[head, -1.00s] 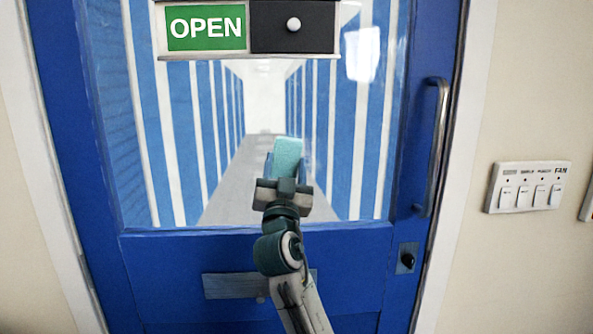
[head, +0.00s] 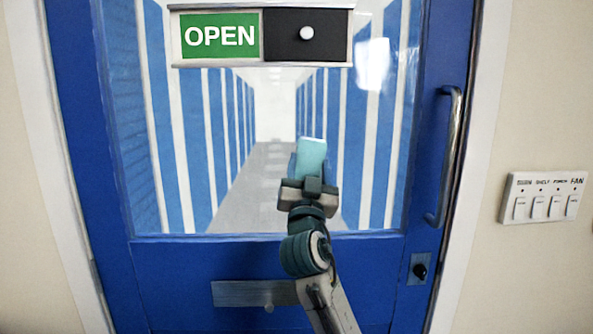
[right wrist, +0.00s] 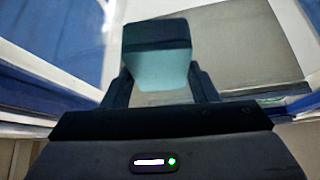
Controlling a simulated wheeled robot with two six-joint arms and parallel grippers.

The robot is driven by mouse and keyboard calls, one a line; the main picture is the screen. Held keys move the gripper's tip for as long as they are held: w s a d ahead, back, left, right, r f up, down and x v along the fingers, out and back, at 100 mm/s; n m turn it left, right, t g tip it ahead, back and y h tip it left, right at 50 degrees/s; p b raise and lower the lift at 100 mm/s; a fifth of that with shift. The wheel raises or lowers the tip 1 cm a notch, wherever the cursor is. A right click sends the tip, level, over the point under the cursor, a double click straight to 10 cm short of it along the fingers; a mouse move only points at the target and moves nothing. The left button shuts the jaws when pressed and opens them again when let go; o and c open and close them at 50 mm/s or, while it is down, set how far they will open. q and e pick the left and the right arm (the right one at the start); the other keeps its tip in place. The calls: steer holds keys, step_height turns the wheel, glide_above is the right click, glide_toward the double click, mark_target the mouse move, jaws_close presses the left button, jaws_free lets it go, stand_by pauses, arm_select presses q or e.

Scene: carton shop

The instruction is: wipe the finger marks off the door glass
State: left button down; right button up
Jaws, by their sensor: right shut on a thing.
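The door glass (head: 270,130) fills the upper part of a blue door, and a corridor with blue and white stripes shows through it. My right gripper (head: 308,180) is shut on a pale teal block (head: 312,157), in front of the lower middle of the glass. The block also shows between the fingers in the right wrist view (right wrist: 157,55). I cannot tell whether it touches the glass. A whitish patch (head: 373,65) shows at the upper right of the glass; it may be a reflection. I make out no clear finger marks. My left gripper is not in view.
A metal handle (head: 448,155) stands at the right, above a lock (head: 420,269). A switch panel (head: 543,198) is on the right wall.

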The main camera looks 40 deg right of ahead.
steer(key=shift+s+d, duration=0.15)
steer(key=shift+d, duration=0.1)
steer(key=shift+s+d+b, duration=0.2)
steer(key=shift+d+b, duration=0.15)
steer(key=shift+d, duration=0.05)
steer(key=shift+s+d+b, duration=0.35)
steer(key=shift+s+d, duration=0.05)
steer(key=shift+d, duration=0.25)
steer(key=shift+s+d+b, duration=0.35)
steer(key=shift+d, duration=0.25)
steer(key=shift+s, duration=0.1)
steer(key=shift+s+a, duration=0.5)
steer(key=shift+s, duration=0.3)
steer(key=shift+s+a, duration=0.5)
steer(key=shift+s, duration=0.35)
steer(key=shift+s+a, duration=0.5)
steer(key=shift+s, duration=0.3)
steer(key=s+a, duration=0.1)
steer(key=s, duration=0.1)
steer(key=shift+s+a, duration=0.3)
steer(key=shift+a, duration=0.05)
